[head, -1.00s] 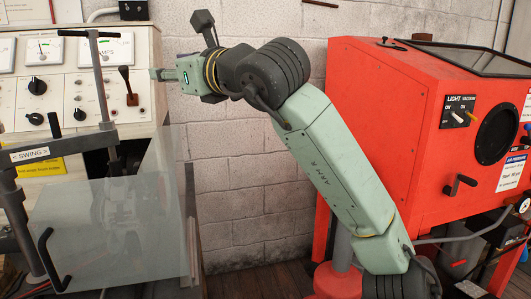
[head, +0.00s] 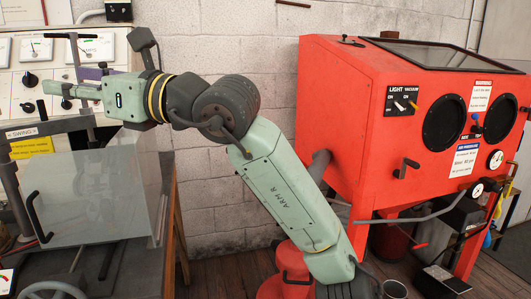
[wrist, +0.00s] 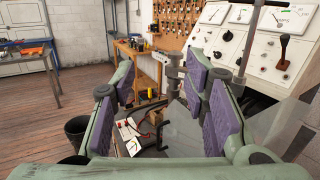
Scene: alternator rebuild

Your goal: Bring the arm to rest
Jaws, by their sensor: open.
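My arm (head: 285,200) is pale green and grey, and it stretches up and to the left in the head view. My gripper (head: 75,85) is at its end, in front of the meter panel at the far left. In the wrist view my gripper (wrist: 166,82) is open, with purple pads on its green fingers spread wide apart. Nothing is held between them. Beyond the fingers are a clear shield and a bench, seen partly through the gap.
A test bench panel (head: 28,100) with dials stands at left, behind a clear shield (head: 85,195). A red blast cabinet (head: 345,130) stands at right. A tool board (wrist: 165,22) and a black bin (wrist: 75,132) show in the wrist view. Open floor lies at left there.

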